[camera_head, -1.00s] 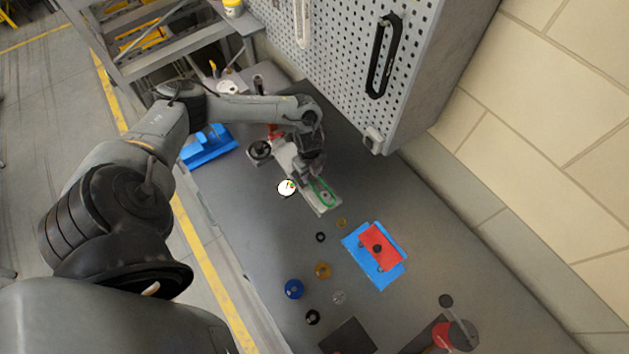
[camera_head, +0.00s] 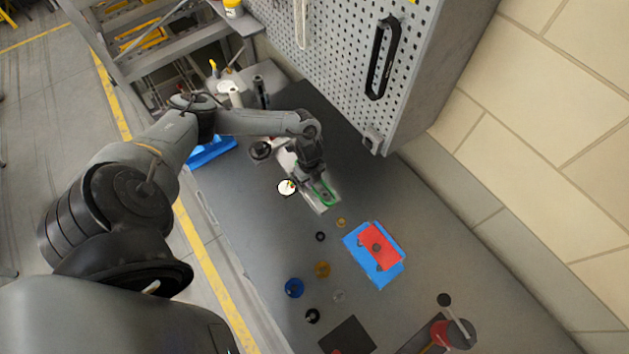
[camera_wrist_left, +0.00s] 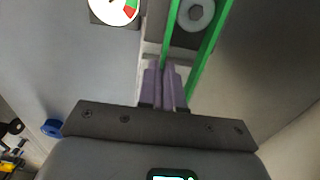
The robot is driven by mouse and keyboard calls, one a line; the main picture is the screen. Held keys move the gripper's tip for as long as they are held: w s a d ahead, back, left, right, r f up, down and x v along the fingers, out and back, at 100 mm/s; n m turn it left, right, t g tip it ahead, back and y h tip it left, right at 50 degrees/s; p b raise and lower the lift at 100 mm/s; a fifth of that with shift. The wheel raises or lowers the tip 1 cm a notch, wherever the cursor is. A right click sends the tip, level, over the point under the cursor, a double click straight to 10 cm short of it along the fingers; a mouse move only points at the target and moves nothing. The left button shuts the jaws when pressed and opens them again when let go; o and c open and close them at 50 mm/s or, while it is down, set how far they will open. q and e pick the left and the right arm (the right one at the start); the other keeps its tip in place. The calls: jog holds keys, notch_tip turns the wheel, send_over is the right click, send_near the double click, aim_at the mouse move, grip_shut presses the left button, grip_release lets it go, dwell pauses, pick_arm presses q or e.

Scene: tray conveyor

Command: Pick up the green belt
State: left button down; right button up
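The green belt (camera_head: 332,198) is a narrow loop at the near end of a pale grey fixture (camera_head: 319,208) on the table. In the left wrist view two green strands (camera_wrist_left: 208,48) run on either side of a pale round wheel (camera_wrist_left: 195,13). My left gripper (camera_head: 311,181) is at the belt's end nearest the arm. Its purple fingers (camera_wrist_left: 163,68) are close together, with the left strand running in between their tips. The right strand passes beside the right finger. The far end of the loop is out of the wrist view. My right gripper is not in view.
A white disc (camera_head: 286,187) with coloured marks lies beside the fixture. A blue tray (camera_head: 352,240) with a red block (camera_head: 380,246) and several small rings and wheels, one blue (camera_head: 294,288), lie nearer. A pegboard (camera_head: 345,60) stands behind the table.

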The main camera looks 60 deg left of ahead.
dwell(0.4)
pick_arm(q)
jog(key=shift+r, duration=0.85)
notch_tip(320, 180, up, 3)
jog(key=shift+w+d+f+b, duration=0.1)
jog(key=shift+d+f+b, duration=0.1)
jog(key=shift+b, duration=0.15)
jog(key=w+d+r+p, duration=0.1)
jog(key=w+d+r, duration=0.3)
jog(key=d+r, duration=0.45)
jog(key=s+a+f+p, duration=0.1)
jog(key=a+f+p, duration=0.1)
jog(key=a, duration=0.1)
jog(key=s+a+f+p, duration=0.1)
jog(key=a+p, duration=0.2)
jog(key=s+a+f+p, duration=0.2)
jog(key=a+p, duration=0.1)
jog(key=shift+s+f, duration=0.1)
jog(key=shift+f, duration=0.2)
